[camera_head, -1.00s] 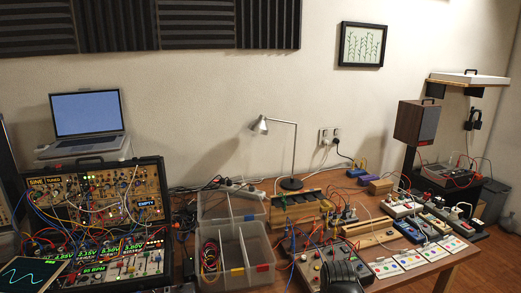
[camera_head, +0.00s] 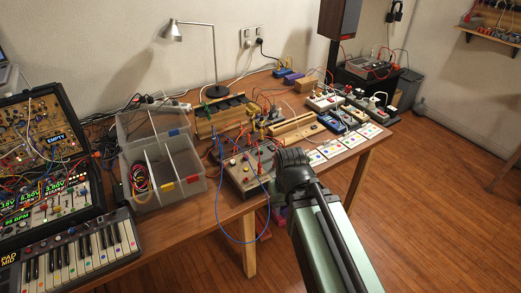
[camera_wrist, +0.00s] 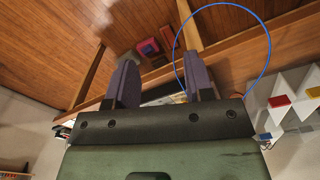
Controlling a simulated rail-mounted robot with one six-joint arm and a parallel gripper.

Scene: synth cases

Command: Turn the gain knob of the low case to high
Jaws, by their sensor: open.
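A synth case with a tilted upper panel and a lower panel of displays and coloured knobs (camera_head: 42,197) stands at the left in the head view, cut off by the picture edge. The lower panel seems to be the low case; its knob labels are too small to read, so I cannot pick out the gain knob. My gripper (camera_wrist: 163,72) is open and empty in the wrist view, its two fingers apart. In the head view my arm reaches up from the lower right, near the table's front edge, well right of the case; its fingers are hidden there.
A keyboard (camera_head: 75,250) lies before the case. Clear bins (camera_head: 160,198) and a grey knob box (camera_head: 240,185) with cables stand between the case and my arm. A blue cable (camera_head: 222,222) hangs over the table's front edge. Open wood floor (camera_head: 440,220) lies at the right.

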